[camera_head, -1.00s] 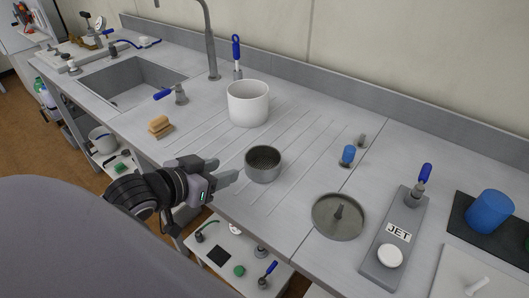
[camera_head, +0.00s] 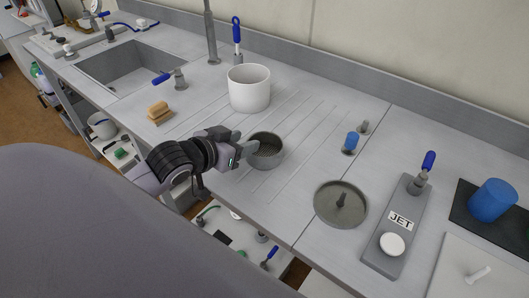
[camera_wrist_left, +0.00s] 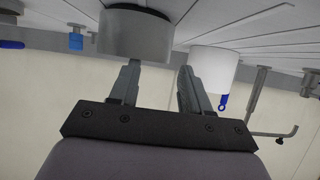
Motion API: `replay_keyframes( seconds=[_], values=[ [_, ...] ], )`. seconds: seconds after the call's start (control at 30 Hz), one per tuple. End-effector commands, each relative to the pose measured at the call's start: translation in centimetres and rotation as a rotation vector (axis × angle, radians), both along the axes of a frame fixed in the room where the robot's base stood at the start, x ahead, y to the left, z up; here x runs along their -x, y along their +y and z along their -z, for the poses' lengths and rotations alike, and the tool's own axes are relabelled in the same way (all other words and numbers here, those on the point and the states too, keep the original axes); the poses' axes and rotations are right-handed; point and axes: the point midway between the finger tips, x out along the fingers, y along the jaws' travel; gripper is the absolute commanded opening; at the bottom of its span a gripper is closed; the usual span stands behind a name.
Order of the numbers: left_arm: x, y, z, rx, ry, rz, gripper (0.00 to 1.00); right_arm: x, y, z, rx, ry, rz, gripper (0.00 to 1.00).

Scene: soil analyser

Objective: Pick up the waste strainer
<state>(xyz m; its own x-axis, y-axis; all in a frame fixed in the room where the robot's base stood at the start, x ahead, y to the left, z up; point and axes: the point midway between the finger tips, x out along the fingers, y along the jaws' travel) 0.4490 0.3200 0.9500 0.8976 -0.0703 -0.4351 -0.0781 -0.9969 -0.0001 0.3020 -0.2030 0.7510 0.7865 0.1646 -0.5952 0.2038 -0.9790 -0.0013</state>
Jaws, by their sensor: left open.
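The waste strainer (camera_head: 266,150) appears to be the round grey metal cup with a dark mesh bottom, upright on the grooved drainboard. My left gripper (camera_head: 238,141) is open at its left side, with the fingers pointing toward it. In the left wrist view the strainer wall (camera_wrist_left: 137,38) is in front of one finger of the gripper (camera_wrist_left: 158,66). The other finger is to its right, beyond the wall. Whether a finger touches the strainer or reaches over its rim, I cannot tell. My right gripper does not show.
A white pot (camera_head: 249,90) stands behind the strainer. A yellow sponge (camera_head: 158,112) lies to the left, near the sink (camera_head: 122,80). A flat round dish with a knob (camera_head: 341,204) is to the right, as is the JET plate (camera_head: 398,232). A small blue-topped piece (camera_head: 351,142) stands behind right.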

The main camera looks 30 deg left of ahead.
Motion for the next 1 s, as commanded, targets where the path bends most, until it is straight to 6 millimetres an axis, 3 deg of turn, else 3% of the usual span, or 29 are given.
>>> replay_keyframes(
  seconds=[0.4,0.77,0.9,1.0],
  values=[
    [-4.1,0.1,1.9,0.000,0.000,0.000,0.47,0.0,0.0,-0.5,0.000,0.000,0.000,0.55],
    [-4.6,0.1,2.2,0.000,0.000,0.000,0.47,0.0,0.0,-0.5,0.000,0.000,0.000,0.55],
    [-4.6,0.1,2.2,0.000,0.000,0.000,0.02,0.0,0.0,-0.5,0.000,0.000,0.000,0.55],
    [-4.5,0.1,2.2,0.000,0.000,0.000,0.00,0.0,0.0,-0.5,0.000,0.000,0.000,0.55]
  ],
)
